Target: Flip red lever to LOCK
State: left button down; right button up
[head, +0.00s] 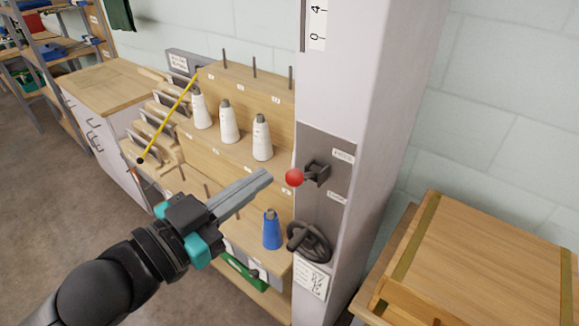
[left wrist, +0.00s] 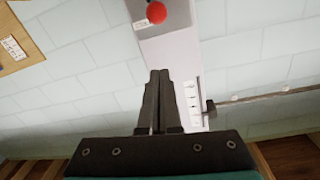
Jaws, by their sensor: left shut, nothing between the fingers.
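The red lever knob (head: 294,177) sticks out to the left from a dark bracket (head: 316,173) on the grey panel of the white column (head: 345,75). One small label (head: 343,156) is above the lever and another (head: 337,197) below it; their words are too small to read. My left gripper (head: 266,174) is shut and empty, its fingertips just left of the knob in the head view, with a visible gap. In the left wrist view the shut fingertips (left wrist: 159,73) point toward the red knob (left wrist: 156,12), apart from it. My right gripper is out of view.
A black handwheel (head: 309,242) is below the lever. A wooden rack (head: 245,90) with white cones (head: 229,122) and a blue cone (head: 271,230) stands left of the column. A wooden crate (head: 490,250) is at the right.

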pick_arm(q)
send_over(291, 171)
jog(key=s, duration=0.1)
jog(key=shift+s+d+r, duration=0.15)
jog(key=shift+s+d, duration=0.05)
jog(key=shift+d, duration=0.25)
jog(key=f, duration=0.3)
jog(key=shift+a, duration=0.25)
jog(key=shift+a+f, duration=0.15)
jog(key=shift+f, duration=0.35)
jog(key=shift+s, duration=0.1)
jog(key=shift+b, duration=0.3)
